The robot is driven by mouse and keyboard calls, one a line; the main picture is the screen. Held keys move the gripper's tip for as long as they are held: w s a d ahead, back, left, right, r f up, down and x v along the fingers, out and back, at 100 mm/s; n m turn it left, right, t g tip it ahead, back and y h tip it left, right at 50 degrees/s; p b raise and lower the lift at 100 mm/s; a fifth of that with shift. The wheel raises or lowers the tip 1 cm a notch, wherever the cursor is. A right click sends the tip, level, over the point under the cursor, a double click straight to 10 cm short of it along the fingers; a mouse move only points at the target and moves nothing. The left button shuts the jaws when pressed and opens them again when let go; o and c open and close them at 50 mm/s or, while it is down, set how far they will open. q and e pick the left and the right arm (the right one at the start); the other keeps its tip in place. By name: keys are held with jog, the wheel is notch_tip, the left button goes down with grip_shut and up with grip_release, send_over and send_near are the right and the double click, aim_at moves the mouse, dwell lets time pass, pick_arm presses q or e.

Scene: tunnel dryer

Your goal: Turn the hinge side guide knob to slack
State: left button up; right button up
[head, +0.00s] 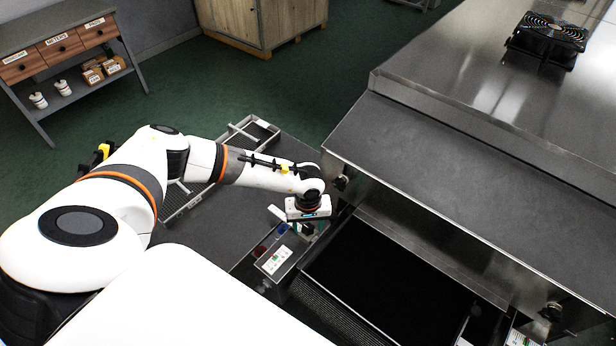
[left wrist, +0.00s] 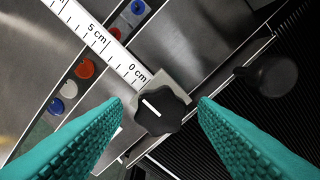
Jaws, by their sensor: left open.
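In the left wrist view a black lobed knob (left wrist: 160,110) with a white line on its top sits at the 0 cm end of a white scale (left wrist: 100,42). My left gripper (left wrist: 160,103) is open, its two teal fingers on either side of the knob with gaps showing, so it does not hold it. I cannot tell whether the fingertips are level with the knob. In the head view my left gripper (head: 306,228) points down beside the dryer's dark belt (head: 385,285), and the knob cannot be made out there. My right gripper is not in view.
A black round handle (left wrist: 265,75) stands right of the knob, near the ribbed belt. Red, blue and white buttons (left wrist: 85,68) lie left of the scale. The dryer's metal hood (head: 480,170) rises right of my arm. A small panel (head: 273,259) is close to the gripper.

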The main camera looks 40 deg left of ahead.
pick_arm(q)
jog(key=shift+c, duration=0.3)
jog(key=c, duration=0.9)
